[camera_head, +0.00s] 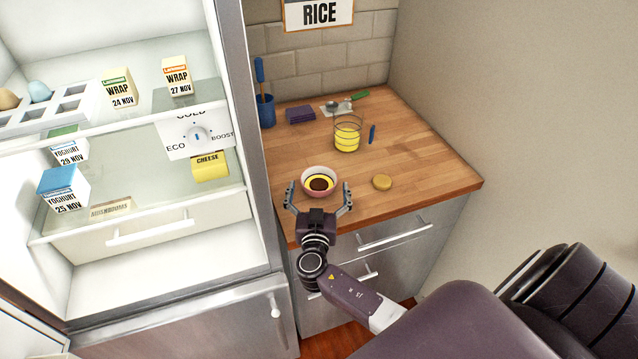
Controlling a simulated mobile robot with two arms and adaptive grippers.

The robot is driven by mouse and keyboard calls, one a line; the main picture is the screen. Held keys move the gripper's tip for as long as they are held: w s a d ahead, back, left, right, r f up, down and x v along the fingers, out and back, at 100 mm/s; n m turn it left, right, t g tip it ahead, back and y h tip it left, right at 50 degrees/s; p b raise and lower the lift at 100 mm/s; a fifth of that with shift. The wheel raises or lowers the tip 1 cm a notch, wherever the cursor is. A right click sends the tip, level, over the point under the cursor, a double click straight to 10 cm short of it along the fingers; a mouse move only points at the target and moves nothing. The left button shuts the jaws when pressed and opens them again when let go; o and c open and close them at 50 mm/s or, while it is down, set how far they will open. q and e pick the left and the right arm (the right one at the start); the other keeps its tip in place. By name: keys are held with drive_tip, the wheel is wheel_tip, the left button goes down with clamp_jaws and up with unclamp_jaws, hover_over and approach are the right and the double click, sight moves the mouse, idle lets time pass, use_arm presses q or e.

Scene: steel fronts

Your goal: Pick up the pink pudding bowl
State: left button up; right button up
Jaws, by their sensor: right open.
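The pink pudding bowl (306,174) sits on the wooden counter near its front left edge, with yellow and dark brown contents showing inside. My right gripper (318,192) is open, with one finger to the left of the bowl and one to the right in the picture. The gripper's palm is in front of the bowl, at the counter's front edge. I cannot tell whether the fingers touch the bowl. My left gripper is not in view.
Behind stand a glass with yellow contents (347,134), a blue cup (266,111) and dark purple napkins (300,114). The open fridge (245,120) is close on the left. The counter's right part (440,170) is clear.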

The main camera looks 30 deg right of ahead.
drive_tip(key=shift+c, duration=0.5)
drive_tip(key=c, duration=1.2)
drive_tip(key=shift+o, duration=0.2)
